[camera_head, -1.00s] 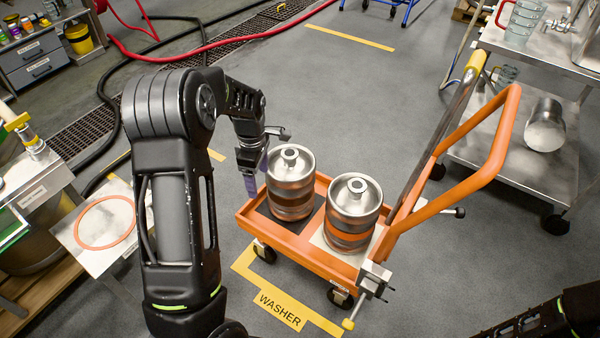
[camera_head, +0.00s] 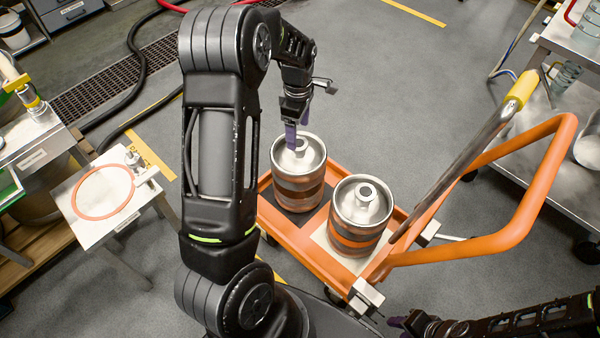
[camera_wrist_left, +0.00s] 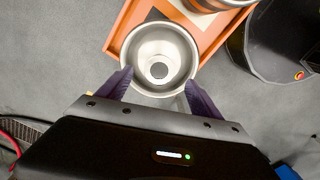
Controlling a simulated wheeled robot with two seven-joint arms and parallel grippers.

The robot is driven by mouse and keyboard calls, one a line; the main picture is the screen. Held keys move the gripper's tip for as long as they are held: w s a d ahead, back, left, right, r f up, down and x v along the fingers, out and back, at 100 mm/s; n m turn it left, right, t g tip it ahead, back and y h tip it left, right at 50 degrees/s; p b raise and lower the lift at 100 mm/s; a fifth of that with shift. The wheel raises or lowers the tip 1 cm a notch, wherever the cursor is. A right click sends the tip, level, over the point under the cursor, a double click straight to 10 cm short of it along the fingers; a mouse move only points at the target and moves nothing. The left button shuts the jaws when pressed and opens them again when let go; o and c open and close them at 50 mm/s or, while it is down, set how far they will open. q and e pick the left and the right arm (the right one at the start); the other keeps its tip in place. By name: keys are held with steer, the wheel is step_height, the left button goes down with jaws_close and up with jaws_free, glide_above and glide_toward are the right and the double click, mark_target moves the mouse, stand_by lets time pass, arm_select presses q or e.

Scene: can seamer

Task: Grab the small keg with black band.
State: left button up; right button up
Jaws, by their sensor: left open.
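The keg with the black band (camera_head: 299,187) is a small steel keg standing upright on the dark pad at the left of an orange cart. It also shows from above in the left wrist view (camera_wrist_left: 160,45). My left gripper (camera_head: 297,135) is above this keg's top. In the left wrist view its purple fingers (camera_wrist_left: 160,92) are spread apart, overlapping the near side of the rim, with nothing held. I cannot tell whether they touch the keg. My right gripper (camera_head: 402,325) is low at the bottom edge, away from the kegs; its opening is unclear.
A second keg with an orange band (camera_head: 358,225) stands close to the right on the cart (camera_head: 290,235). The cart's orange handle (camera_head: 545,180) rises at the right. A steel stand with an orange ring (camera_head: 103,192) is at the left. A steel shelf cart (camera_head: 540,150) stands at the far right.

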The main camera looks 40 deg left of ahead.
mark_target(299, 142)
arm_select(q)
steer(key=shift+f, duration=1.2)
steer(key=shift+f+b, duration=0.6)
steer(key=shift+f, duration=2.05)
steer(key=shift+c, duration=0.5)
jaws_close()
steer(key=shift+w+r, duration=0.1)
steer(key=shift+w, duration=0.05)
